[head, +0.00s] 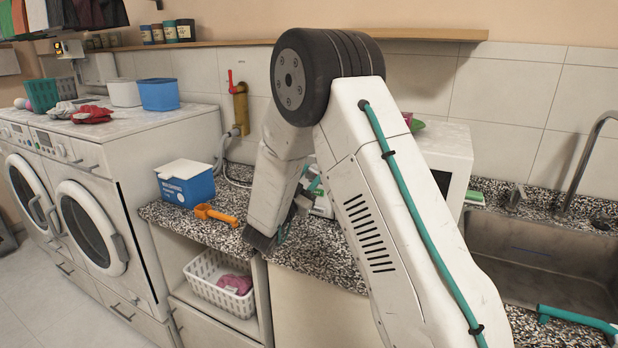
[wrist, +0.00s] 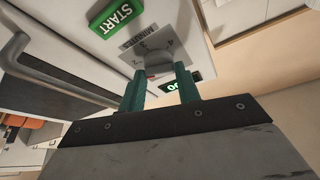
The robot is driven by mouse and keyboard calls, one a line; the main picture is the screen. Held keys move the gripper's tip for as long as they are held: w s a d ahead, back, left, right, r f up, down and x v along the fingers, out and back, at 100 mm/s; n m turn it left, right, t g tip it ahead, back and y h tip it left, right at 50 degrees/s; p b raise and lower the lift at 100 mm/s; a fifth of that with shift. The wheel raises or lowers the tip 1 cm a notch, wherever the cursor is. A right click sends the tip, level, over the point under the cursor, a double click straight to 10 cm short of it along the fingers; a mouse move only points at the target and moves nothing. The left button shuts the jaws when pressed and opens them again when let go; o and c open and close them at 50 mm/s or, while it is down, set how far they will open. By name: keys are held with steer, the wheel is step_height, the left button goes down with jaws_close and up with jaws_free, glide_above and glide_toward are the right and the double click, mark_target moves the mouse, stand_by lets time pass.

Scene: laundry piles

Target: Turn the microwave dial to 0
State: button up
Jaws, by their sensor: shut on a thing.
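The white microwave (head: 445,150) stands on the speckled counter, mostly hidden behind my arm in the head view. In the wrist view its control panel (wrist: 185,25) shows tilted, with a green START button (wrist: 115,16) and a MINUTES label beside the grey dial (wrist: 157,67). My gripper (wrist: 159,76) has its two teal fingers shut on the dial, one on each side. A small display with glowing green digits (wrist: 174,87) is partly hidden by a finger. The dial's exact setting cannot be read.
A grey door handle (wrist: 50,75) runs close to my gripper. On the counter (head: 215,232) are a blue-and-white box (head: 185,188) and an orange scoop (head: 213,214). A sink (head: 540,245) lies to the right, and washing machines (head: 95,215) stand to the left.

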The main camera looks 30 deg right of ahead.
steer(key=n+t+y, duration=0.1)
steer(key=n, duration=0.3)
steer(key=n+t+y, duration=0.1)
steer(key=n+t, duration=0.1)
steer(key=n, duration=0.2)
steer(key=shift+s+d+t, duration=0.1)
steer(key=shift+s+t, duration=0.05)
steer(key=shift+t, duration=0.15)
steer(key=n+t+y, duration=0.1)
steer(key=n, duration=0.3)
steer(key=n+t+y, duration=0.1)
steer(key=n+y, duration=0.1)
steer(key=n, duration=0.2)
steer(key=shift+s+d, duration=0.1)
steer(key=shift+s, duration=0.05)
steer(key=n+y, duration=0.1)
steer(key=n, duration=0.2)
steer(key=n+y, duration=0.2)
steer(key=n, duration=0.1)
steer(key=shift+r+n+t, duration=0.15)
steer(key=shift+n+t, duration=0.25)
steer(key=n+y, duration=0.1)
steer(key=n, duration=0.1)
steer(key=n+g+y, duration=0.1)
steer(key=n, duration=0.2)
steer(key=shift+s+r+n, duration=0.1)
steer(key=shift+n, duration=0.2)
steer(key=o, duration=1)
